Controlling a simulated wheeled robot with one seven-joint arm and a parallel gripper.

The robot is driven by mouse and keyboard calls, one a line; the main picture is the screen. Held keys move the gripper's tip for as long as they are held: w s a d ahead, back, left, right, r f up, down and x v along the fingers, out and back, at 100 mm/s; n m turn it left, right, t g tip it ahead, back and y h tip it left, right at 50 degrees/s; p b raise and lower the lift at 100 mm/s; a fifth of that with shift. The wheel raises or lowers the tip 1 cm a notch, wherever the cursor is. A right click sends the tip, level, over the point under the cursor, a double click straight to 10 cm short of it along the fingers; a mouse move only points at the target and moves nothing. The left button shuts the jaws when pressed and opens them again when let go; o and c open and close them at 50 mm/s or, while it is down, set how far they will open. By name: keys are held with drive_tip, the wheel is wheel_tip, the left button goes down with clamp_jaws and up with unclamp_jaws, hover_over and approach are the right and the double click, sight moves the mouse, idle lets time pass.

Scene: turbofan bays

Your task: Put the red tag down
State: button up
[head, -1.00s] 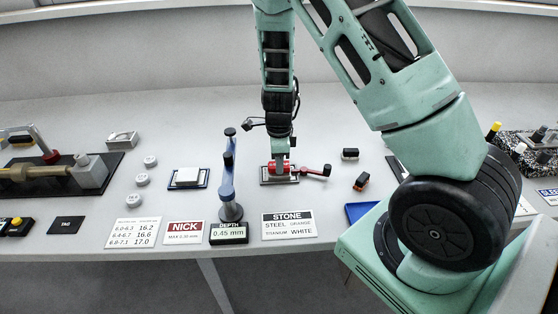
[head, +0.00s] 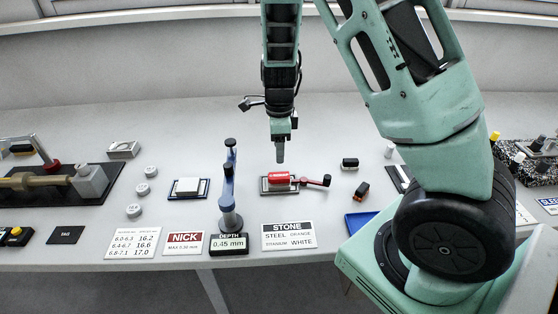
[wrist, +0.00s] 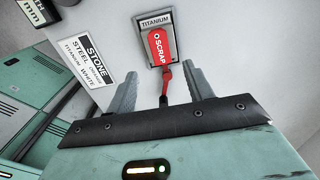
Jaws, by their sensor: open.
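The red tag (head: 281,177) lies on a small dark-framed plate (head: 266,190) on the bench. In the wrist view the tag (wrist: 159,46) reads "SCRAP" and the plate (wrist: 140,24) reads "TITANIUM". A red strap with a dark end (head: 318,181) runs from the tag to the right. My gripper (head: 281,158) is above the tag, apart from it. In the wrist view my gripper (wrist: 157,85) has its fingers spread, with nothing held; the strap's end shows between them.
A blue upright gauge (head: 229,185) with a depth display (head: 229,244) stands left of the plate. A STONE sign (head: 288,236) lies in front. Small dark blocks (head: 350,164) and a blue tray (head: 360,220) are to the right. A black TAG pad (head: 66,235) lies at far left.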

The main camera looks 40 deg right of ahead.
drive_tip(key=s+a+r+n+y, duration=0.1)
drive_tip(key=s+a+r+n, duration=0.45)
drive_tip(key=a+n, duration=0.4)
drive_tip(key=s+a+r+n+y, duration=0.1)
drive_tip(key=s+a+r+n, duration=0.4)
drive_tip(key=a+n, duration=0.4)
drive_tip(key=s+a+n, duration=0.3)
drive_tip(key=s+n, duration=0.4)
drive_tip(key=s+a+r+n+h, duration=0.1)
drive_tip(key=s+a+n, duration=0.2)
drive_tip(key=s+n, duration=0.3)
drive_tip(key=shift+s+r+n, duration=0.3)
drive_tip(key=shift+s+n, duration=0.1)
drive_tip(key=shift+n, duration=0.15)
